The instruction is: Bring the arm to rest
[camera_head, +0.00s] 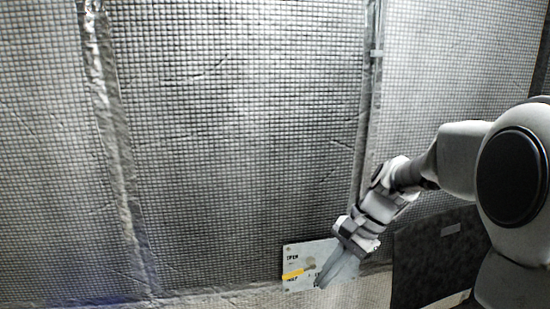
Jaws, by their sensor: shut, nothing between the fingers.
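My arm reaches in from the right edge and slants down to the left. My gripper (325,283) is at the lower middle, in front of a white panel (295,255) with dark lettering, part of which reads "OPEN". The gripper is shut and holds nothing. It covers the right part of the panel. A yellow handle or bar (293,275) shows on the panel's left side, just left of the fingers. I cannot tell whether the fingertips touch the panel.
A grey quilted wall (240,130) fills the background, with crinkled foil seams (115,150) and a thin vertical pipe or strip (375,70). A dark panel (430,255) stands at the lower right, below my arm.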

